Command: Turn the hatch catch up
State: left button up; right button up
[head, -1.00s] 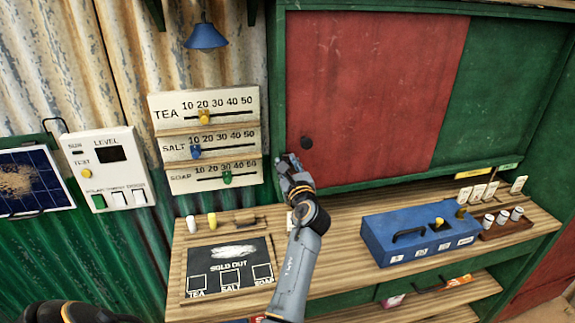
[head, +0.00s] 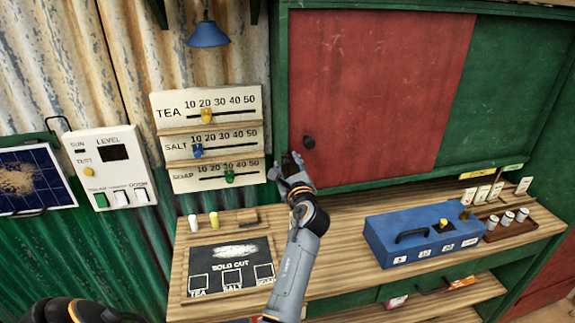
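The hatch is a red sliding panel (head: 375,90) beside a green one in a green frame. A small dark catch (head: 309,142) sits low near the red panel's left edge. Its exact turn is too small to tell.
A wooden counter (head: 345,215) runs below the hatch. It bears a blue box (head: 400,235), a brown tray (head: 510,228) of small cylinders and a sold-out board (head: 228,252). A price board (head: 210,118) hangs left of the gripper.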

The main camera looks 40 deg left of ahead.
aim_at(285, 127)
pick_arm(q)
jog(key=shift+r, duration=0.1)
jog(key=shift+s+r, duration=0.1)
jog(key=shift+r, duration=0.2)
notch_tip(285, 127, up, 9)
jog(key=shift+r, duration=0.15)
pick_arm(e)
jog(key=shift+s+d, duration=0.1)
jog(key=shift+d, duration=0.1)
dwell(0.3)
